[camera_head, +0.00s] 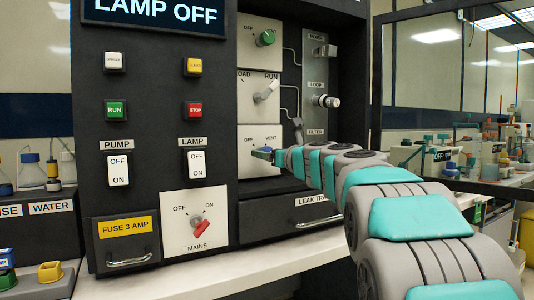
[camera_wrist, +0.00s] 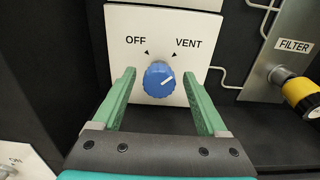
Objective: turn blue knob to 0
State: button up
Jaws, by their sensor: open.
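The blue knob (camera_wrist: 158,82) sits on a white plate marked OFF on the left and VENT on the right. Its white line points up and right, toward the VENT mark. My gripper (camera_wrist: 159,72) is open, with one green finger on each side of the knob. Gaps show between the fingers and the knob, so it is not gripped. In the head view the blue knob (camera_head: 261,151) is partly hidden by my gripper, and my arm reaches in from the right.
Above are a green knob (camera_head: 265,38) and a grey RUN lever (camera_head: 266,91). A yellow and black FILTER fitting (camera_wrist: 302,94) stands to the right of the plate. The red MAINS switch (camera_head: 201,229) and the LEAK drawer (camera_head: 290,215) are lower down.

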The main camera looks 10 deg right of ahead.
jog(key=shift+w+a+r, duration=0.1)
jog(key=shift+w+a, duration=0.15)
jog(key=shift+w, duration=0.4)
grip_shut()
